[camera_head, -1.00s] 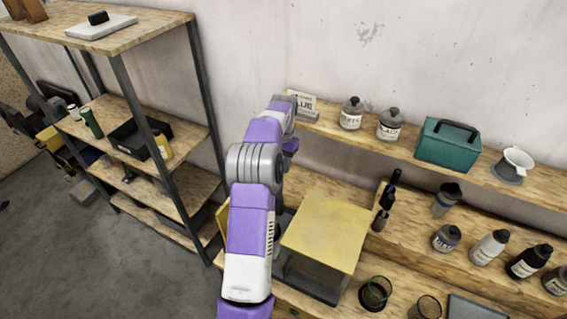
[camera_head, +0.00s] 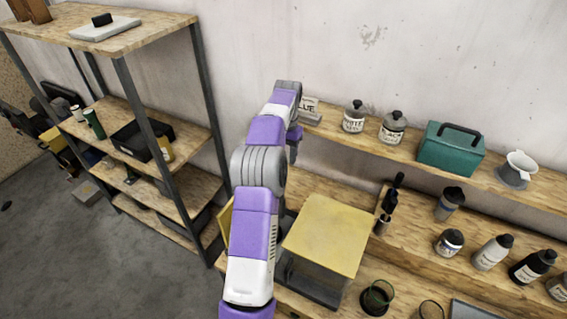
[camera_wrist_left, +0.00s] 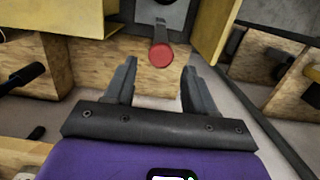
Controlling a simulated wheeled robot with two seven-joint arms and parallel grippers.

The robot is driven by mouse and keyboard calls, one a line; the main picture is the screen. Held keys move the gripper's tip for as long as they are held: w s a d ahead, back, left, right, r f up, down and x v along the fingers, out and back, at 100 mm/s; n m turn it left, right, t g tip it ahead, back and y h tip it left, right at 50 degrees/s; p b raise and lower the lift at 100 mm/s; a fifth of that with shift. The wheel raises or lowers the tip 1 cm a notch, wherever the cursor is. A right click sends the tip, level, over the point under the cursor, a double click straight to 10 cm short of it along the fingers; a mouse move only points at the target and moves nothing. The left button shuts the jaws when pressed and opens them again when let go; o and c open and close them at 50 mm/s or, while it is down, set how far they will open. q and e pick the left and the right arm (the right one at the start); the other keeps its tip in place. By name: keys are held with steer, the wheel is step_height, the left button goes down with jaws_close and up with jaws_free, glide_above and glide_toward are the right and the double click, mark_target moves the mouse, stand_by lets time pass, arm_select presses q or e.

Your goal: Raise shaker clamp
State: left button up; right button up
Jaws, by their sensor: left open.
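A box with a yellow top (camera_head: 327,236) and dark lower sides, seemingly the shaker, stands on the bench in the head view, just right of my left arm. A yellow door-like panel (camera_wrist_left: 213,35) stands open at the right of the wrist view. Between it and the yellow body (camera_wrist_left: 60,14) is a grey lever with a round red end (camera_wrist_left: 161,55), seemingly the clamp. My left gripper (camera_wrist_left: 160,78) is open and empty, its fingers pointing towards the red end, which shows between and beyond the tips. My arm hides this gripper in the head view. My right gripper is out of view.
A wall shelf (camera_head: 405,144) holds jars and a teal box (camera_head: 451,148). Several bottles (camera_head: 493,252) stand on the bench right of the yellow box, with a dark glass (camera_head: 377,297) near its front corner. A metal-framed rack (camera_head: 196,100) stands left of my arm.

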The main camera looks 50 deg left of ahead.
arm_select(q)
steer(key=shift+w+r, duration=0.1)
steer(key=shift+r, duration=1.15)
